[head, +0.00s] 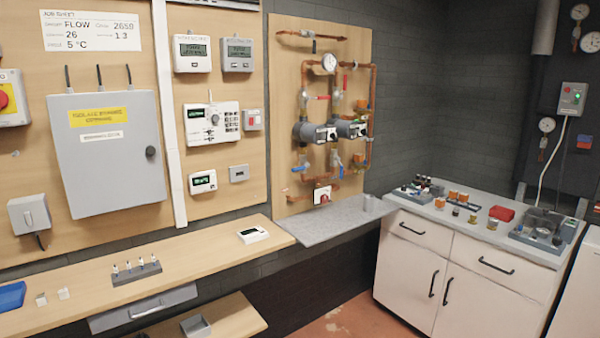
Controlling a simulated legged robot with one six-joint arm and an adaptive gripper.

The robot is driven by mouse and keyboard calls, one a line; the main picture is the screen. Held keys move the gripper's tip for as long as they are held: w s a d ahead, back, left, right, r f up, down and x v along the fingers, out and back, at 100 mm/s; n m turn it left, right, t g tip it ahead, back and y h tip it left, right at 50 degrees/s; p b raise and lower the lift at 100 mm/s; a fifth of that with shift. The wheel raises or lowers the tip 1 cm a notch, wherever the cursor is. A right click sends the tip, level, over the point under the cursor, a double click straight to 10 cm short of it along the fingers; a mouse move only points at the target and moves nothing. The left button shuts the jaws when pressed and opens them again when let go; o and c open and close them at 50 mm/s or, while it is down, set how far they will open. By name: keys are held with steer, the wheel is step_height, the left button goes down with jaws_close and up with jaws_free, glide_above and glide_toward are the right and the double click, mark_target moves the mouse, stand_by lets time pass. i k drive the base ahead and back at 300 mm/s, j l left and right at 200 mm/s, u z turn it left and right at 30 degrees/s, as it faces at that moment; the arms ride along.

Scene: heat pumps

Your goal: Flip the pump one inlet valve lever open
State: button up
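Two grey pumps sit side by side on a copper pipe assembly on a wooden wall panel (284,80). The left pump (305,132) and the right pump (346,128) have dark faces with small white displays. A red lever (322,97) sits above the left pump. I cannot read which lever is the pump one inlet, nor tell its exact angle. My gripper is not in view.
A round gauge (329,62) tops the pipes. A white cabinet (445,265) with cluttered top stands at right. A wooden bench (190,262) runs along the left. Some floor shows at bottom.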

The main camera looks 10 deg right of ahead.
mark_target(301, 168)
steer(key=i+l, duration=0.15)
steer(key=i, duration=0.6)
steer(key=i+l+z, duration=0.1)
steer(key=i, duration=0.7)
steer(key=i+l, duration=0.2)
steer(key=i, duration=0.55)
